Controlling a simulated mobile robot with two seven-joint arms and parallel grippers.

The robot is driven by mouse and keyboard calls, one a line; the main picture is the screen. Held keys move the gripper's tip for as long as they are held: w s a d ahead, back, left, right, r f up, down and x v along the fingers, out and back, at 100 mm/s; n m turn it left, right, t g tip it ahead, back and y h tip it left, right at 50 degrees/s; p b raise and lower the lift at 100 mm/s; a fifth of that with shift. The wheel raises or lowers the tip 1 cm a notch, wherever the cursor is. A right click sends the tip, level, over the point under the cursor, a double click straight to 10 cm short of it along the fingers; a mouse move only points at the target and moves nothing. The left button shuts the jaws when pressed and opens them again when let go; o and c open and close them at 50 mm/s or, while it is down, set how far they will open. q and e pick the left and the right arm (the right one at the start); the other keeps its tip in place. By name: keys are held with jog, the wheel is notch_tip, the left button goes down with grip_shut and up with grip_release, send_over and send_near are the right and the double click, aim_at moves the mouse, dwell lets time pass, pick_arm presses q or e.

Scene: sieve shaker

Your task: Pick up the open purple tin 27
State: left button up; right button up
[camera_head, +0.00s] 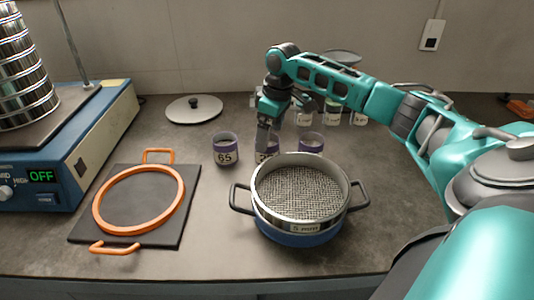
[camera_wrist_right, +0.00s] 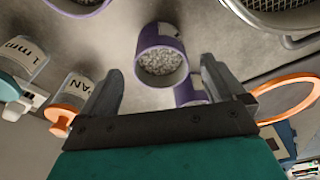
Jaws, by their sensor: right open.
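Three small purple-rimmed tins stand in a row behind the sieve in the head view. The left one (camera_head: 226,150) reads 65. The middle one (camera_head: 272,145) is partly covered by my right gripper and the sieve, and its number cannot be read in full. The right one (camera_head: 311,143) shows no readable number. My right gripper (camera_head: 266,132) points down at the middle tin, jaws open. My left gripper is not in view.
A mesh sieve (camera_head: 300,190) with black handles stands close in front of the tins. An orange ring (camera_head: 97,217) lies on a dark mat (camera_head: 160,238) at left, near the blue shaker (camera_head: 80,135). A lid (camera_head: 194,108) lies behind; labelled jars (camera_head: 333,113) stand behind the arm.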

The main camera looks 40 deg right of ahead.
jog(key=f, duration=0.4)
jog(key=w+f+b, duration=0.1)
jog(key=f, duration=0.1)
jog(key=shift+a+f, duration=0.25)
jog(key=shift+f, duration=0.05)
jog(key=c, duration=1.1)
jog(key=shift+r, duration=0.1)
